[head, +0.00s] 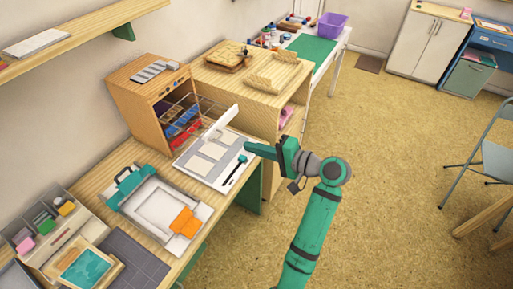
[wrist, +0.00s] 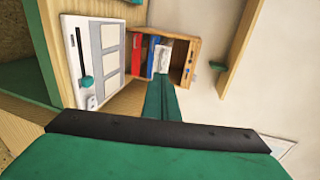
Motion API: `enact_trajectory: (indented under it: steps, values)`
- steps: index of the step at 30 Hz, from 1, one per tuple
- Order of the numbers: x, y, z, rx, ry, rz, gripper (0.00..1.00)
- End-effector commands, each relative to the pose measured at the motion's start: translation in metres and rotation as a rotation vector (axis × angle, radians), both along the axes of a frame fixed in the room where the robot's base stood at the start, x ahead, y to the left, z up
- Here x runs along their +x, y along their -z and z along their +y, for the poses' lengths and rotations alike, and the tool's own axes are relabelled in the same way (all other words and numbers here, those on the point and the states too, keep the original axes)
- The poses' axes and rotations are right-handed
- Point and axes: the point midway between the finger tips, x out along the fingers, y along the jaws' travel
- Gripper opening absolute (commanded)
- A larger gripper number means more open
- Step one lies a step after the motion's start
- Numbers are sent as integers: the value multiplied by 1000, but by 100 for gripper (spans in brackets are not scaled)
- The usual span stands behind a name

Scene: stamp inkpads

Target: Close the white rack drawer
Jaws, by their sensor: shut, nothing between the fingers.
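The white rack drawer stands open from the wooden cabinet (head: 150,103). Its white front panel (head: 220,123) is pulled well out over the worktop, with thin wire rails running back to the cabinet. My gripper (head: 249,147) is green, shut and empty, just right of the white front and pointing toward the cabinet. In the wrist view, my shut fingers (wrist: 161,82) point at a pale piece (wrist: 163,58), probably the drawer front, before the cabinet (wrist: 190,48). I cannot tell whether they touch. Red and blue drawers show inside the cabinet; the fingers hide part of it.
A second wooden cabinet (head: 240,92) stands behind on the right.

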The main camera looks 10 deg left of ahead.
Motion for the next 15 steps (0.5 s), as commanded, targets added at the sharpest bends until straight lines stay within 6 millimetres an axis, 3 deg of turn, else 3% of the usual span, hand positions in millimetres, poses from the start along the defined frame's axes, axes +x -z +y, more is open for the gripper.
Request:
enact_trajectory:
  steps: [15]
  values:
    - [31, 21, 83, 0, -4, 0, 0]
